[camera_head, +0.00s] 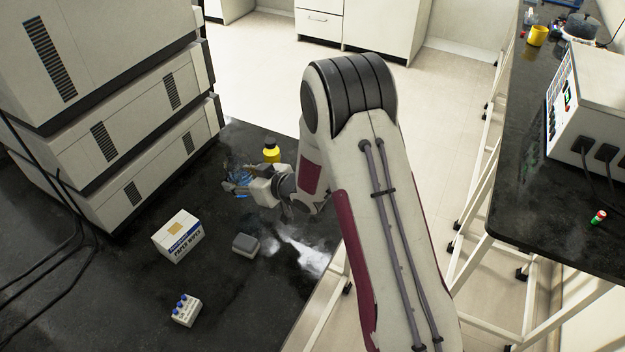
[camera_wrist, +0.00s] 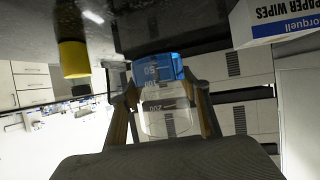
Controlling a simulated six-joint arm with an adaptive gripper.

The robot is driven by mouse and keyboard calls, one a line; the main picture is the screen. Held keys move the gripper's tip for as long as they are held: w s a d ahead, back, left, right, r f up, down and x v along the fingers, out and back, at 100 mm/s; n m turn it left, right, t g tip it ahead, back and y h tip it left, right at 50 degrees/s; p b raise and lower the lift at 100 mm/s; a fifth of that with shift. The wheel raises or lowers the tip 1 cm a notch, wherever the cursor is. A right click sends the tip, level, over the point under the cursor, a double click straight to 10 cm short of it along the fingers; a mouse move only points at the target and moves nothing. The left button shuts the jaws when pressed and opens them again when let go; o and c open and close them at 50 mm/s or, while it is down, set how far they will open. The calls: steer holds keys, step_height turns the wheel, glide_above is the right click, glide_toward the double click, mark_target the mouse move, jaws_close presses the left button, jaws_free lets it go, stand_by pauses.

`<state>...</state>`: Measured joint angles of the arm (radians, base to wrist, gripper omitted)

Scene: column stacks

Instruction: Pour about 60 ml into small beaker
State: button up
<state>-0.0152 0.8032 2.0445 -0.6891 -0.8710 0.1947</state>
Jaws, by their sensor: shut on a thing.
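My gripper (camera_head: 250,188) is over the dark bench at the centre left of the head view. In the wrist view, which is upside down, its two fingers (camera_wrist: 162,112) are shut on a clear graduated glass beaker (camera_wrist: 168,124). The beaker looks close to upright. Bluish glassware (camera_head: 237,180) shows at my gripper in the head view, too small to separate. I cannot make out a separate small beaker.
A yellow and dark bottle (camera_head: 271,153) stands close behind my gripper, also in the wrist view (camera_wrist: 73,58). A paper wipes box (camera_head: 178,236), a grey block (camera_head: 246,244) and a rack with blue-topped vials (camera_head: 186,310) stand nearer. Stacked instrument units (camera_head: 120,130) rise at left.

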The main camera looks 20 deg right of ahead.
steer(key=s+d+f, duration=0.1)
steer(key=s+d, duration=0.1)
steer(key=s, duration=0.1)
steer(key=s+d+f, duration=0.2)
steer(key=s+d, duration=0.1)
steer(key=s+d+f, duration=0.2)
steer(key=d, duration=0.1)
steer(key=shift+s+d+f, duration=0.15)
steer(key=shift+s+f, duration=0.1)
steer(key=shift+s, duration=0.15)
steer(key=shift+s+d+f, duration=0.2)
steer(key=shift+s+d, duration=0.2)
steer(key=shift+s, duration=0.2)
steer(key=shift+w+d, duration=0.1)
steer(key=shift+w+d+r+m+g+y, duration=0.2)
steer(key=shift+d+m+y, duration=0.15)
steer(key=shift+m+y, duration=0.25)
steer(key=shift+w+d+r+m+g+y, duration=0.2)
steer(key=shift+d+m+y, duration=0.2)
steer(key=shift+m, duration=0.3)
steer(key=shift+w+d+r+m+g+y, duration=0.3)
steer(key=shift+d+m+y, duration=0.1)
steer(key=shift+m, duration=0.2)
step_height(320, 180, up, 6)
steer(key=m+y, duration=0.2)
steer(key=m, duration=0.1)
steer(key=shift+w+d, duration=0.2)
steer(key=shift+d, duration=0.2)
steer(key=shift+f, duration=0.1)
